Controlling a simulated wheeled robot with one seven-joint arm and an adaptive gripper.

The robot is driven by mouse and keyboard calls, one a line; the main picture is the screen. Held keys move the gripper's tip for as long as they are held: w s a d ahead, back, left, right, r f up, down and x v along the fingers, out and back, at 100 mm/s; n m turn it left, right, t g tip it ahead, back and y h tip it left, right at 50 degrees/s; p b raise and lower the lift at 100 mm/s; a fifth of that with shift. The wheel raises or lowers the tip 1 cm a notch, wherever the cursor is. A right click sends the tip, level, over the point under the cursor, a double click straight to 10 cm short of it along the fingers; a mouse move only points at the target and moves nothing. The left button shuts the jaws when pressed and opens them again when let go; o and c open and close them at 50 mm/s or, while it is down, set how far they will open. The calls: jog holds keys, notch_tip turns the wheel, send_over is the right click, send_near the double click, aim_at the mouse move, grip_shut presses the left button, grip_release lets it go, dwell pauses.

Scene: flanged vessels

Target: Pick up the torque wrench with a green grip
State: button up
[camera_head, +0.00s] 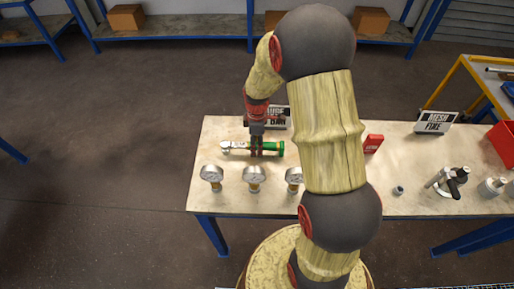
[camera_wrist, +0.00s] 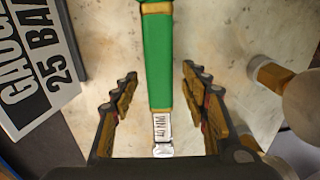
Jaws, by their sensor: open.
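The torque wrench with a green grip (camera_wrist: 158,65) lies on the workbench, and its green handle runs up the middle of the wrist view with a silver end marked "40 NM" towards me. In the head view the wrench (camera_head: 232,146) lies left to right, silver ratchet head at the left and green grip at the right. My gripper (camera_wrist: 158,90) is open, with one finger on each side of the green grip and clear space between. In the head view my gripper (camera_head: 257,152) is over the wrench, hiding part of its middle.
The workbench (camera_head: 340,206) carries several pressure gauges (camera_head: 253,176) in front of the wrench. A "GAUGE 25 BAR" sign (camera_wrist: 35,65) stands close to my gripper. A red box (camera_head: 373,143), a "MESH FINE" sign (camera_head: 435,122) and a black-handled clamp-like part (camera_head: 449,181) are to the right.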

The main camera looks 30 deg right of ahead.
jog(key=c, duration=0.3)
jog(key=c, duration=0.8)
jog(key=shift+r, duration=0.1)
grip_shut()
